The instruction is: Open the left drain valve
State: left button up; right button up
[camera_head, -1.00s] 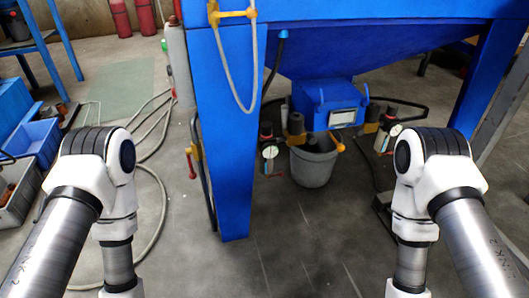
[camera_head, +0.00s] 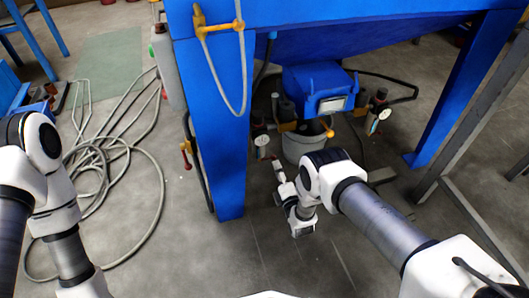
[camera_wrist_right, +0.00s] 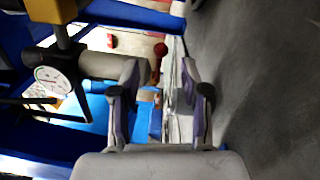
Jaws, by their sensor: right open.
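The left filter unit has a dark bowl and a round white gauge (camera_head: 262,141), and hangs under the blue cabinet. Its red drain valve (camera_head: 274,157) is small and partly hidden by my right gripper in the head view. In the right wrist view the unit lies sideways, with the gauge (camera_wrist_right: 52,82), grey bowl (camera_wrist_right: 100,65) and red valve (camera_wrist_right: 159,55) at the bowl's end. My right gripper (camera_wrist_right: 162,96) is open, its fingers pointing toward the valve, which shows just beyond the fingertips. Contact is not visible. My left gripper is out of view.
A grey bucket (camera_head: 302,145) stands close behind my right wrist. A second gauge unit (camera_head: 377,115) hangs to the right. The blue cabinet leg (camera_head: 222,150) stands to the left. Hoses (camera_head: 105,165) coil on the floor. The floor in front is clear.

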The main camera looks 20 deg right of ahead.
aim_at(273, 157)
jog(key=w+b, duration=0.3)
jog(key=w, duration=0.3)
jog(key=shift+a+f, duration=0.1)
jog(key=shift+a, duration=0.05)
jog(key=shift+w, duration=0.2)
jog(key=shift+r, duration=0.2)
grip_shut()
